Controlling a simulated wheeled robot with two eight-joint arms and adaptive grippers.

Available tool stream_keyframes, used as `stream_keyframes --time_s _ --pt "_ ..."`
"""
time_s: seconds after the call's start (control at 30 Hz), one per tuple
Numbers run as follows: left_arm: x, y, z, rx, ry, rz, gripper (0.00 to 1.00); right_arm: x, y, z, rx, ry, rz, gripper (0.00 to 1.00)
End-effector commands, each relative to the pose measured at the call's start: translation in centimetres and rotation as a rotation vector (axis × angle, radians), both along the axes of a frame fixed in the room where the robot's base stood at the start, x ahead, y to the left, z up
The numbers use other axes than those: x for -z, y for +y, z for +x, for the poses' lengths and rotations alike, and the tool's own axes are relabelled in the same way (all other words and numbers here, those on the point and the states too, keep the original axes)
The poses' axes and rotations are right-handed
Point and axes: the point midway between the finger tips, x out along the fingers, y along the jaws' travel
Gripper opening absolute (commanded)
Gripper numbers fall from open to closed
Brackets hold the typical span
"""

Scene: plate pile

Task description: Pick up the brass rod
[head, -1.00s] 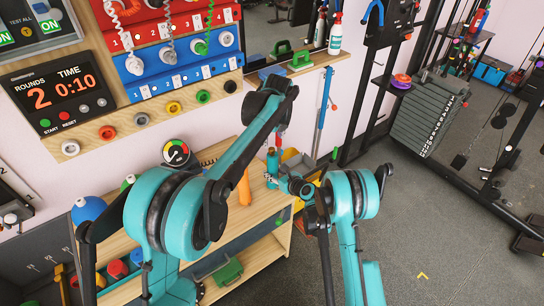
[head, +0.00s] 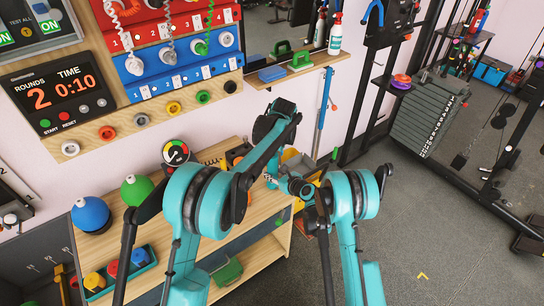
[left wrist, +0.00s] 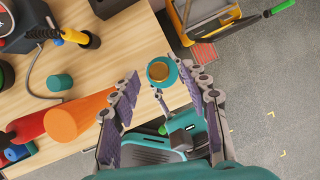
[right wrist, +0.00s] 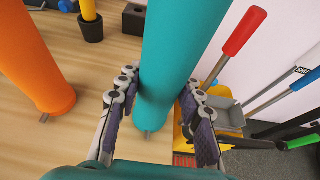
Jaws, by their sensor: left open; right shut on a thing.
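No plain brass rod can be told apart. A teal cylinder (right wrist: 180,60) stands upright between the fingers of my right gripper (right wrist: 158,105) in the right wrist view. That gripper is shut on it. In the left wrist view the same teal cylinder (left wrist: 160,86) shows from above, with a round brass-coloured top (left wrist: 159,71). My left gripper (left wrist: 166,82) is open, its fingers apart on either side of the cylinder in the picture; I cannot tell how far above it they are. In the head view my left arm hides the cylinder and my left gripper; my right gripper (head: 290,184) shows partly.
An orange cylinder (right wrist: 35,60) stands left of the held one on the wooden bench (head: 262,258). A red cylinder (left wrist: 27,127) and a small teal one (left wrist: 60,83) are near it. A yellow bin (left wrist: 205,15) with long-handled tools stands beyond the bench edge.

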Motion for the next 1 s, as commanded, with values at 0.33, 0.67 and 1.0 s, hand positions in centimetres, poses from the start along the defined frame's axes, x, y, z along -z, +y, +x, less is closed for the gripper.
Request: stream_keyframes --time_s 0.33,0.67,1.0 --pt "1.4 0.2 0.5 0.000 0.000 0.000 0.46 0.0 0.0 0.0 0.001 -0.001 -0.001 0.00" --pt "1.3 0.2 0.5 0.000 0.000 0.000 0.00 0.0 0.0 0.0 0.001 -0.001 -0.001 0.00" --pt "0.0 0.2 0.5 0.000 0.000 0.000 0.00 0.0 0.0 0.0 0.001 -0.001 -0.001 0.00"
